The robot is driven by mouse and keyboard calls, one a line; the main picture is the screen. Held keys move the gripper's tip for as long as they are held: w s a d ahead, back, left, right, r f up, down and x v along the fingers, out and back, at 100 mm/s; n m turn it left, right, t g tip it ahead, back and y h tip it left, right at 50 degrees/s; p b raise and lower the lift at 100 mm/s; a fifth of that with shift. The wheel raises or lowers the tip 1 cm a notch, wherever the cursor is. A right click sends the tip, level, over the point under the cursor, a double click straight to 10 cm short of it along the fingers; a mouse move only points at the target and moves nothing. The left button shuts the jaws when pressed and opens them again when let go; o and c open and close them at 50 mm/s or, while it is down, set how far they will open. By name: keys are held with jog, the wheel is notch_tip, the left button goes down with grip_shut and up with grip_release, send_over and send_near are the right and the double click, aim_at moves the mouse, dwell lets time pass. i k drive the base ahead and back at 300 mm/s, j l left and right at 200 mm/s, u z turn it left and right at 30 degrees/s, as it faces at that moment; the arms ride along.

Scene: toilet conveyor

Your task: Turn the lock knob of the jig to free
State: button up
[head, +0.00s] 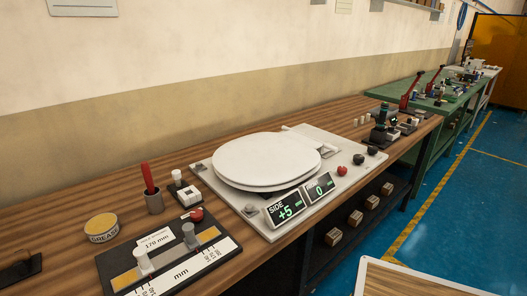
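A dark jig plate (113,262) lies at the front left of the wooden bench. It carries a label reading 170 mm, a white mm scale and two grey upright posts (142,259). A red knob (196,214) sits at its back right corner. It looks like the jig's lock knob, but its lock setting cannot be read from here. My gripper is not in view.
A white toilet seat (265,160) lies on a light fixture (255,217) with displays reading +5 and 0. A cup (154,203) with a red-handled tool, a white block (186,194) and a grease tin (102,228) stand behind the jig. Blue floor (440,225) is open at right.

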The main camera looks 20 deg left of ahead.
aim_at(341, 170)
jog(key=i+l+u, duration=0.2)
jog(key=u, duration=0.15)
jog(key=i+l+u, duration=0.55)
jog(key=u, duration=0.2)
jog(key=i+l+u, duration=0.1)
jog(key=l+u, duration=0.25)
jog(key=l, duration=0.15)
jog(key=i+l+u, duration=0.1)
jog(key=l+u, duration=0.9)
jog(key=l, duration=0.35)
jog(key=k+l+u, duration=0.1)
jog(key=l+u, duration=0.15)
jog(key=l, duration=0.35)
